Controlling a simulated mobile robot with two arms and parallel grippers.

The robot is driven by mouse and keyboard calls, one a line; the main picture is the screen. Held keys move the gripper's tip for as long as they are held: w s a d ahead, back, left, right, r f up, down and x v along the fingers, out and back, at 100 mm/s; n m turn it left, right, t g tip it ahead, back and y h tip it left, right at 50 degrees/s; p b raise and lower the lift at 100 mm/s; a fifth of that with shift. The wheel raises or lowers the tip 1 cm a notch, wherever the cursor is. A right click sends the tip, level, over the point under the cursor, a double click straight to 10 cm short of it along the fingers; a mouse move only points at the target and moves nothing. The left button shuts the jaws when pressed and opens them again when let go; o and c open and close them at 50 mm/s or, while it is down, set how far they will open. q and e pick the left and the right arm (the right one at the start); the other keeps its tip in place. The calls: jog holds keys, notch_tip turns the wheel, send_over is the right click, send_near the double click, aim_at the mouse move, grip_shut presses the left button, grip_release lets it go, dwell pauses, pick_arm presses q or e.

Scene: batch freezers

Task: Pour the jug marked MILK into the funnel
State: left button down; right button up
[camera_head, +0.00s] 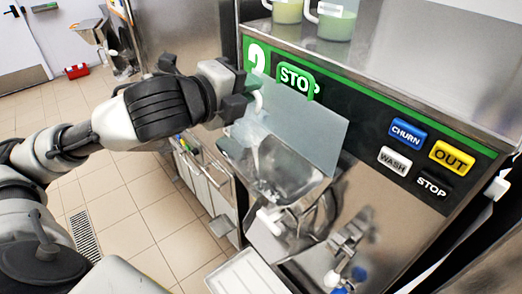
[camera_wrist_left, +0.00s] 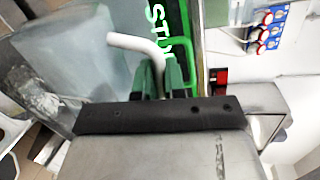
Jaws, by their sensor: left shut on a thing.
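My left gripper (camera_head: 252,90) is shut on a white bent handle (camera_head: 259,100), beside the front of the machine. In the left wrist view the handle (camera_wrist_left: 135,42) sticks up from between the green-lit fingers (camera_wrist_left: 160,75). A translucent panel (camera_head: 310,128) stands behind the handle; I cannot tell whether the two are joined. Below it is a steel funnel-like hopper (camera_head: 290,172) with an open top. Two jugs, one with pale yellow contents (camera_head: 287,11) and one with green (camera_head: 336,24), stand on the machine top, cut off by the frame. No MILK marking is readable. My right gripper is not in view.
The machine front carries a green STOP sign (camera_head: 296,80) and CHURN (camera_head: 406,133), WASH (camera_head: 394,161) and OUT (camera_head: 451,157) buttons. A white tray (camera_head: 245,274) lies below the hopper.

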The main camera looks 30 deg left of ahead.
pick_arm(q)
jog(key=shift+w+a+f+n, duration=0.35)
jog(key=shift+w+a+n, duration=0.25)
jog(key=shift+a+f+n+h, duration=0.25)
jog(key=shift+a+n+h, duration=0.2)
jog(key=shift+a, duration=0.3)
jog(key=shift+a+f+n, duration=0.15)
jog(key=shift+a+n, duration=0.1)
jog(key=shift+a, duration=0.05)
jog(key=shift+w+a+f+n, duration=0.1)
jog(key=shift+w+a+n, duration=0.05)
jog(key=shift+a+n, duration=0.25)
jog(key=shift+w+a+f+b, duration=0.1)
jog(key=shift+w+f+b, duration=0.1)
jog(key=shift+b, duration=0.1)
jog(key=a+b, duration=0.1)
jog(key=b, duration=0.2)
jog(key=a+n+b, duration=0.1)
jog(key=a+b, duration=0.1)
jog(key=b, duration=0.1)
jog(key=shift+w+r+n+h, duration=0.1)
jog(key=shift+w+n+h, duration=0.2)
jog(key=shift+w+h, duration=0.05)
jog(key=w+a+f+n+h+b, duration=0.3)
jog(key=a+f+n+b, duration=0.1)
jog(key=a+n+b, duration=0.6)
jog(key=shift+w+f+n+t+b, duration=0.15)
jog(key=shift+f+n+t+b, duration=0.15)
jog(key=shift+n+b, duration=1.4)
